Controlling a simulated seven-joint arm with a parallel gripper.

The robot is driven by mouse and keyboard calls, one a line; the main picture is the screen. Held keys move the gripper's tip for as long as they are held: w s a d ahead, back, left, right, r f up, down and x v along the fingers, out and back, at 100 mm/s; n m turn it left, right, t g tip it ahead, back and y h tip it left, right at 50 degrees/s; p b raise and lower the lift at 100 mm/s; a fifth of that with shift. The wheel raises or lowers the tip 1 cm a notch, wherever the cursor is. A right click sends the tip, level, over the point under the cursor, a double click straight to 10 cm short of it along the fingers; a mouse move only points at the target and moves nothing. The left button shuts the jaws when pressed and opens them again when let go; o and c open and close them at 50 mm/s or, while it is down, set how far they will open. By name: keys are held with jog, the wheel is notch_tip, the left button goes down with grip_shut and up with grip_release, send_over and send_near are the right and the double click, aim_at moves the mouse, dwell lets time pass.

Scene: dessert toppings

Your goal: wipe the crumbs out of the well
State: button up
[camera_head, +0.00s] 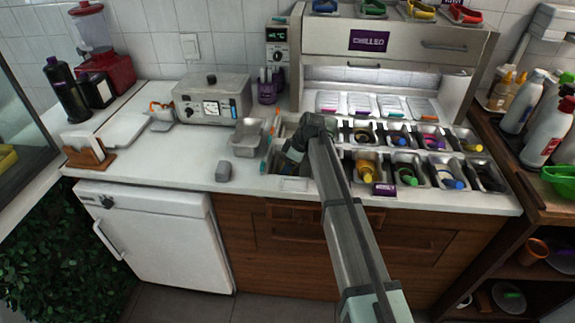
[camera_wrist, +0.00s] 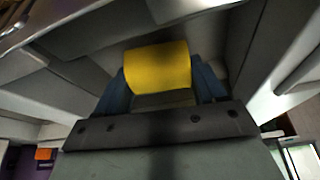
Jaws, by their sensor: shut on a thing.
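My gripper (camera_wrist: 160,88) is shut on a yellow wiper (camera_wrist: 157,68), a soft-looking block held between its two blue fingers in the wrist view. In the head view my gripper (camera_head: 291,158) points down into the well (camera_head: 267,155) at the left end of the topping station. My arm hides part of this well, and the wiper cannot be made out there. Grey metal walls surround the wiper in the wrist view. I cannot tell whether it touches the well floor. No crumbs can be made out.
Filled topping pans (camera_head: 405,168) with coloured scoop handles lie right of my arm. The chilled cabinet (camera_head: 390,42) rises behind. The left-front counter is clear.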

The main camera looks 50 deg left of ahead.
jog(key=shift+f, duration=0.3)
jog(key=shift+w+a+r, duration=0.1)
jog(key=shift+w+a, duration=0.15)
jog(key=shift+a, duration=0.3)
jog(key=shift+w+a, duration=0.2)
jog(key=shift+a, duration=0.35)
jog(key=shift+s+d, duration=0.1)
